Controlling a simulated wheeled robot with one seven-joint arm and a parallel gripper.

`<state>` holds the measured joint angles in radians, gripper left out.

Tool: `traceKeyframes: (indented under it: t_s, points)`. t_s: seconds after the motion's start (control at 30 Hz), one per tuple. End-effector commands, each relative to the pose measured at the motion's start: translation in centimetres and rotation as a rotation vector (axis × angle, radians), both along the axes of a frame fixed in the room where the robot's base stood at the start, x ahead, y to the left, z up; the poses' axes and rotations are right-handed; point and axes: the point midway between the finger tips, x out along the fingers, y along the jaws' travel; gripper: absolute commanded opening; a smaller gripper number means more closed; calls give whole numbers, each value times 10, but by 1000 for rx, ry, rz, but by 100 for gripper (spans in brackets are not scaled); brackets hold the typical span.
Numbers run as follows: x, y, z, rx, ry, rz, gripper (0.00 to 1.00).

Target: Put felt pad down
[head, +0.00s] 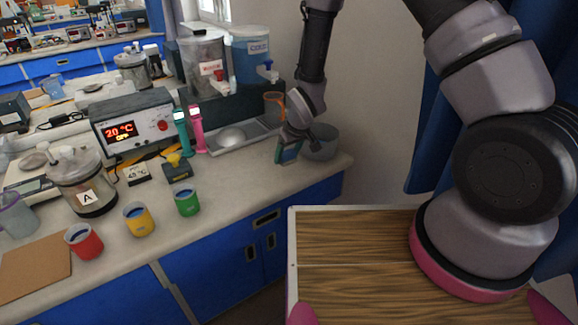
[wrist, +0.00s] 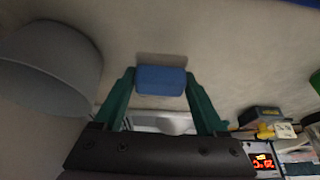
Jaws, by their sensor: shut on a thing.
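The felt pad (wrist: 161,80) is a small blue block in the wrist view. It sits between the two green fingertips of my gripper (wrist: 161,76), which is shut on it. A shadow lies on the counter close by the pad; I cannot tell whether the pad touches the counter. In the head view my gripper (head: 287,152) is low over the right end of the counter, just left of a grey round pot. The pad is mostly hidden behind the fingers there.
The grey pot (head: 321,143) also shows close by in the wrist view (wrist: 50,70). A tray with a white dome (head: 231,137) lies to the left of my gripper. Red, yellow and green cups (head: 187,202) stand along the front. The counter (head: 245,185) is bare in front of my gripper.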

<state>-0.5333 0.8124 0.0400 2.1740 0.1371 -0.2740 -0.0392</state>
Motion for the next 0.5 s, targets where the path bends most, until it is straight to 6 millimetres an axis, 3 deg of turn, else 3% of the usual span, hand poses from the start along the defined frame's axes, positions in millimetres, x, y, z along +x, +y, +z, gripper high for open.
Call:
traceKeyframes:
  t_s: [0.3, 0.5]
  points:
    - [0, 0, -41, 0, 1, 0, 4]
    - [0, 1, -44, 1, -1, 1, 4]
